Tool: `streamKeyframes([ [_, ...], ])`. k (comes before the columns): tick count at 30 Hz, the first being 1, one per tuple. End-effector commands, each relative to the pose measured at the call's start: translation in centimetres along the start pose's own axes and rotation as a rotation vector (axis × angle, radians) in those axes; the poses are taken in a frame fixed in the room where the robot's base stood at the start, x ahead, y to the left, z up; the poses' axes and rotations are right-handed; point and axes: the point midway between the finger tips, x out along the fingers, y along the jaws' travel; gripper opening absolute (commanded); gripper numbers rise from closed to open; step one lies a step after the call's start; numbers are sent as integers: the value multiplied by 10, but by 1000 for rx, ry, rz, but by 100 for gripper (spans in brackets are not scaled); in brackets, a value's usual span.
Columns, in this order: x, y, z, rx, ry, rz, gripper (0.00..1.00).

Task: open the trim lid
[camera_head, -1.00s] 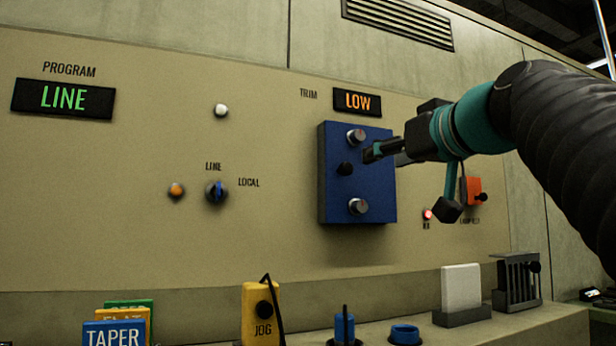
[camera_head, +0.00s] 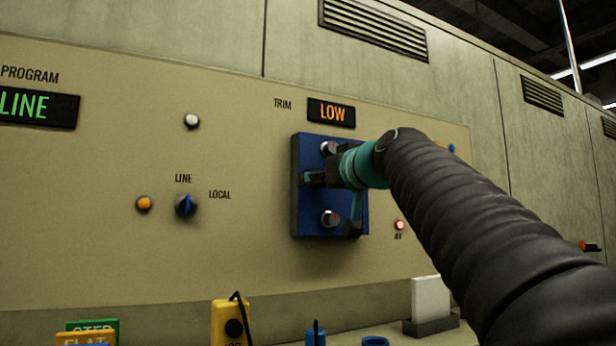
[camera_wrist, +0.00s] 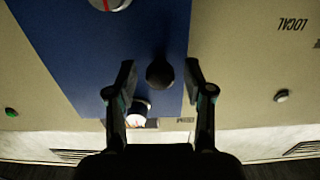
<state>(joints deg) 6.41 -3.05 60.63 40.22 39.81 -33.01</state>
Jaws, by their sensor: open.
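The trim lid (camera_head: 312,228) is a blue panel on the wall below the orange LOW display. It also shows in the wrist view (camera_wrist: 75,40), upside down. A round black knob (camera_wrist: 160,73) on the lid lies between my open fingertips in the wrist view; contact cannot be told. My gripper (camera_head: 314,178) is in front of the lid's middle and hides the knob in the head view. Silver knobs sit above (camera_head: 328,148) and below (camera_head: 330,218) my gripper. The lid looks shut.
A LINE/LOCAL switch (camera_head: 186,205) and an orange button (camera_head: 144,203) are left of the lid. A red lamp (camera_head: 400,225) is at its lower right. A ledge below holds a yellow JOG pendant (camera_head: 228,318) and a white block (camera_head: 430,298).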

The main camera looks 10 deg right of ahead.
Motion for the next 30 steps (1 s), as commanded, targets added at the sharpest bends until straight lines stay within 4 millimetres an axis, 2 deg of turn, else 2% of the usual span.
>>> streamKeyframes([
  [11,7,0,0,0,1,1,52],
  [12,7,0,0,0,1,1,50],
  [18,7,0,0,0,1,1,0],
  [30,6,-5,2,4,-2,-32,0],
])
